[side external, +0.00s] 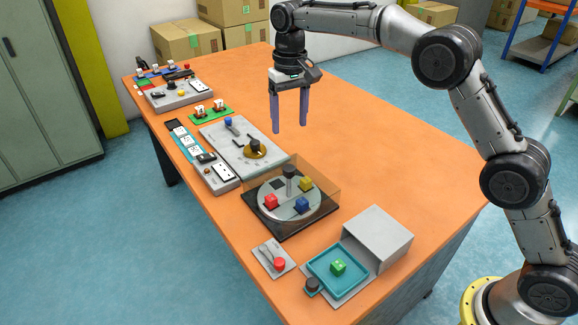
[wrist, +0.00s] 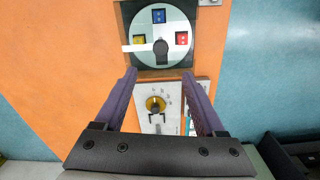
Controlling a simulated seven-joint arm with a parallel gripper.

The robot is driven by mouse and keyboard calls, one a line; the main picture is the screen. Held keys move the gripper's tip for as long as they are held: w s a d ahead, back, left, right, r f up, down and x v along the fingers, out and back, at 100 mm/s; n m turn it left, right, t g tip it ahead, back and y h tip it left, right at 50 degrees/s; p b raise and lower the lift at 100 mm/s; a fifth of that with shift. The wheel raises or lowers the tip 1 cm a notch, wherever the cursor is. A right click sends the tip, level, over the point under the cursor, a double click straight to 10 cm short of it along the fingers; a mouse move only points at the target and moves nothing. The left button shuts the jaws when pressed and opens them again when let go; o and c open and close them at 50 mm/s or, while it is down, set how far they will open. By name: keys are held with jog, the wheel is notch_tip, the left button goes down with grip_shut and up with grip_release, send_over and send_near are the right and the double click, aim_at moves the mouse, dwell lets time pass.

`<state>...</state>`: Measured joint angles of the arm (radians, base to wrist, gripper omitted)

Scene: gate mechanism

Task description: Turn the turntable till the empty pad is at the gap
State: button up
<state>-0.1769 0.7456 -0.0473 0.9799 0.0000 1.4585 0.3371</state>
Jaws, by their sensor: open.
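The turntable (side external: 288,215) is a grey disc on a dark square base, partly enclosed by clear amber walls. It carries a red cube (side external: 271,201), a blue cube (side external: 302,205) and a yellow cube (side external: 305,184). A dark empty pad (side external: 278,184) shows behind the upright dark knob (side external: 291,173). I cannot make out the gap in the walls. My gripper (side external: 289,127) is open and empty, above the table and behind the turntable; its fingers show in the wrist view (wrist: 159,74).
A grey panel with a yellow dial (side external: 255,149) lies behind the turntable. In front are a lever plate with a red button (side external: 279,264), a teal tray (side external: 322,285) holding a green cube, and a grey box (side external: 385,235). The table's right-hand area is clear.

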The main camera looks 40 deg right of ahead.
aim_at(289, 168)
notch_tip(289, 168, down, 14)
jog(key=shift+a, duration=0.1)
dwell(0.5)
grip_shut()
dwell(0.3)
dwell(1.0)
